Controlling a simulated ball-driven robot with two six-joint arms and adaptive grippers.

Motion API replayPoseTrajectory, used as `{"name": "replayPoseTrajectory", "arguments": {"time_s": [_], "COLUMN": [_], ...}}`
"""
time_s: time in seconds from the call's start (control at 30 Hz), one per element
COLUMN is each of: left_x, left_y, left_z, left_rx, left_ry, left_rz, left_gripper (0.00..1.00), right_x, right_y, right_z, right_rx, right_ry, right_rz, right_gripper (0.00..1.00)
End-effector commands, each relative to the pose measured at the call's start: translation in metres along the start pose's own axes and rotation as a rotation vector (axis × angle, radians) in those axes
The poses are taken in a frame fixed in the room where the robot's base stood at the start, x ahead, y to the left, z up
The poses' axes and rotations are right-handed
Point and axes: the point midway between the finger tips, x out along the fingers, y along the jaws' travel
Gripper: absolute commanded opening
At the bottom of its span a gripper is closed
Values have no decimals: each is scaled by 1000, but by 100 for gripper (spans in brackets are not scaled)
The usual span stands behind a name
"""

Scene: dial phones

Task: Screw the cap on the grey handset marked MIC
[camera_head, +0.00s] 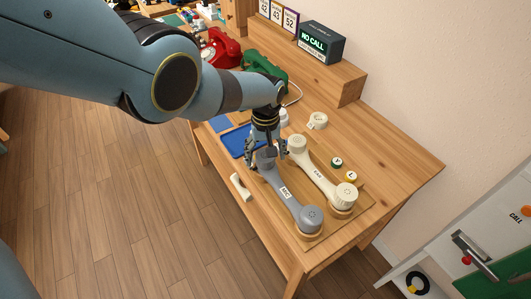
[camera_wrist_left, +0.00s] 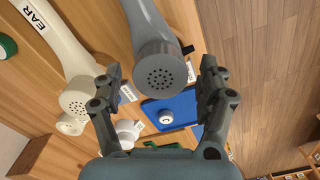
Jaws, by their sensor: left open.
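The grey handset marked MIC (camera_head: 287,192) lies on a wooden stand on the table. Its near end carries a round grey cap (camera_head: 312,214). My left gripper (camera_head: 268,160) points down at its far end, fingers open on either side. In the left wrist view the grey handset (camera_wrist_left: 151,25) ends in a round grey face with holes (camera_wrist_left: 160,78), lying between the open fingers (camera_wrist_left: 161,70). I cannot tell whether the fingers touch it, nor whether this face is a separate cap. My right gripper is not in view.
A cream handset marked EAR (camera_head: 318,173) lies close alongside to the right. A blue tray (camera_head: 232,141) is left of the gripper; a white round piece (camera_wrist_left: 166,117) sits on it. A small white block (camera_head: 240,186) lies near the table's left edge. Red (camera_head: 221,47) and green (camera_head: 265,67) phones stand behind.

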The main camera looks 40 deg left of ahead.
Motion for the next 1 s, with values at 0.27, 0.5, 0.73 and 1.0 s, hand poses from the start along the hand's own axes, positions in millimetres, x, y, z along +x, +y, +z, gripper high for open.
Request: {"name": "replayPoseTrajectory", "arguments": {"time_s": [0.27,0.5,0.73,1.0], "left_x": [-10,-41,-62,-70], "left_y": [1,0,0,0], "left_z": [-2,0,0,0], "left_rx": [-1,0,0,0], "left_ry": [3,1,1,-1], "left_rz": [2,1,1,0], "left_gripper": [75,75,75,75], "right_x": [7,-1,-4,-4], "right_y": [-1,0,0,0], "right_z": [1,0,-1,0], "right_rx": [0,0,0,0], "right_ry": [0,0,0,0], "right_rz": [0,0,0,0], "right_gripper": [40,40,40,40]}}
